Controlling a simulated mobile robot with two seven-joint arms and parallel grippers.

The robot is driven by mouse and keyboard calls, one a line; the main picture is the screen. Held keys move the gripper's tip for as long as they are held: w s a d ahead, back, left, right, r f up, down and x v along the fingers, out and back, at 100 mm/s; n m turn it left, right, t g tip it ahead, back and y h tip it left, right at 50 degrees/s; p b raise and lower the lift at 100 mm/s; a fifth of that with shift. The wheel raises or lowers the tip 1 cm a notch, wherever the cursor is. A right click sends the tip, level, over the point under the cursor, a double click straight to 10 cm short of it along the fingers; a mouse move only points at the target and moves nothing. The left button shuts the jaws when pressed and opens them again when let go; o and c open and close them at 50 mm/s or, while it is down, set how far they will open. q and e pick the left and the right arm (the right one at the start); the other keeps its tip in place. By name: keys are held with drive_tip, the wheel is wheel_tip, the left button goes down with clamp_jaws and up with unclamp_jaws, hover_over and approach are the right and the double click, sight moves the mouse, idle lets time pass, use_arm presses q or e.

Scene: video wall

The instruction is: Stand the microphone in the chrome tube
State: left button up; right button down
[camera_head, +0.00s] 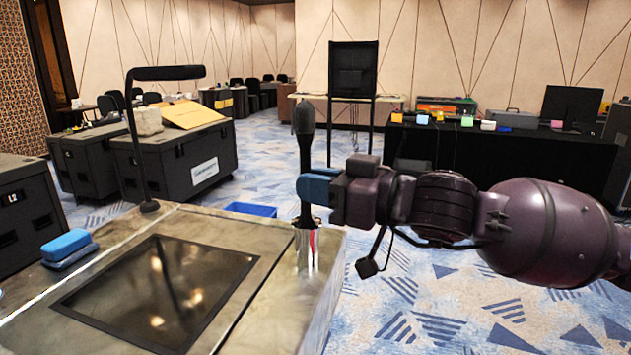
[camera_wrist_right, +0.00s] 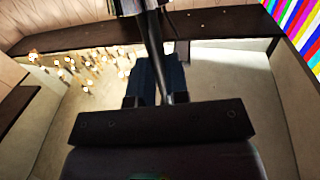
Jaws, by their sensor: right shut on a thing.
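The black microphone (camera_head: 303,118) is upright in the head view, its rounded head at the top. My right gripper (camera_head: 311,188) is shut on its slim shaft, with blue fingers coming from the right. The chrome tube (camera_head: 307,250) stands at the table's right back corner, directly below the microphone. The microphone's lower end meets the tube's mouth; I cannot tell how far inside it is. In the right wrist view the dark shaft (camera_wrist_right: 154,40) runs between the gripper's fingers (camera_wrist_right: 157,82). My left gripper is out of view.
The metal table (camera_head: 256,232) has a dark inset panel (camera_head: 165,290). A lamp-like black arm (camera_head: 139,150) rises at its back left. Blue sponge-like blocks (camera_head: 67,247) lie at its left edge. Black cases (camera_head: 180,165) stand behind; a black-draped table (camera_head: 500,155) stands back right.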

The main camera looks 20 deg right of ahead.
drive_tip(key=c, duration=1)
unclamp_jaws()
drive_tip(key=shift+c, duration=0.2)
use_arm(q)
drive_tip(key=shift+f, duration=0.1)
use_arm(e)
drive_tip(key=shift+s+d, duration=0.1)
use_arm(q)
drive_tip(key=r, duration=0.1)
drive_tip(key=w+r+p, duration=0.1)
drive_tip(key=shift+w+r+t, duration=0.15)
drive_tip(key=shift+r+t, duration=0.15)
use_arm(e)
drive_tip(key=v, duration=1)
drive_tip(key=shift+s, duration=0.2)
drive_tip(key=shift+d, duration=0.15)
